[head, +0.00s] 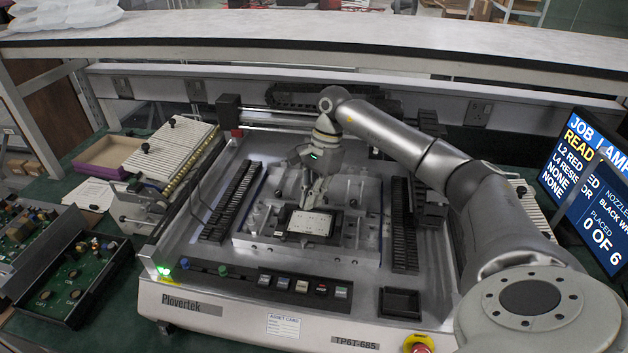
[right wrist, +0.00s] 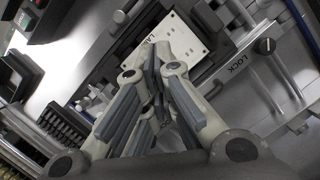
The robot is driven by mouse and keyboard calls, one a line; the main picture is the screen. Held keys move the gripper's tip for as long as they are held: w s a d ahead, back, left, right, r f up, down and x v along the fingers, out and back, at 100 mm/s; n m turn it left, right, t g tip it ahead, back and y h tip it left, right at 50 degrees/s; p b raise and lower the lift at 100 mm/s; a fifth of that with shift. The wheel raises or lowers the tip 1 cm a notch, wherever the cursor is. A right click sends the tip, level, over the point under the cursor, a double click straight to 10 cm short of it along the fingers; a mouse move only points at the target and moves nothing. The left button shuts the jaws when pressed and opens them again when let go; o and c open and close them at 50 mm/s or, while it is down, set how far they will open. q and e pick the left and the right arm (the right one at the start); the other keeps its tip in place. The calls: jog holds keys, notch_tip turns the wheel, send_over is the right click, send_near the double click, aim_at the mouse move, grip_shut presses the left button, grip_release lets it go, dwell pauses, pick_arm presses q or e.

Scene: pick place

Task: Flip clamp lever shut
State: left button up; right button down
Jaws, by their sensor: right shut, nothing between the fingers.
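The machine's work fixture holds a white card-like board (head: 310,223) in a dark frame; the board also shows in the right wrist view (right wrist: 185,38). In the right wrist view, a metal bar with a dark round knob (right wrist: 266,45) lies beside the word LOCK, right of the board; it looks like the clamp lever. I cannot pick the lever out in the head view. My right gripper (head: 316,192) is shut and empty, above the back of the board. In the right wrist view its fingertips (right wrist: 158,55) overlap the board's edge, apart from the knob. My left gripper is out of view.
Dark slotted racks (head: 231,201) flank the fixture, and a button panel (head: 290,285) runs along the machine's front. A small black tray (head: 400,303) sits front right. A monitor (head: 590,190) stands at the right. Circuit boards (head: 75,265) lie at the left.

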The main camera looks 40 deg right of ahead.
aim_at(300, 230)
jog(key=p+x, duration=0.1)
jog(key=x, duration=0.2)
jog(key=shift+s+a+f, duration=0.1)
jog(key=shift+a+f, duration=0.05)
jog(key=shift+f, duration=0.15)
jog(key=a+p, duration=0.2)
jog(key=a, duration=0.1)
jog(key=shift+s+f, duration=0.1)
jog(key=shift+f, duration=0.3)
jog(key=shift+a+f, duration=0.15)
jog(key=shift+a, duration=0.3)
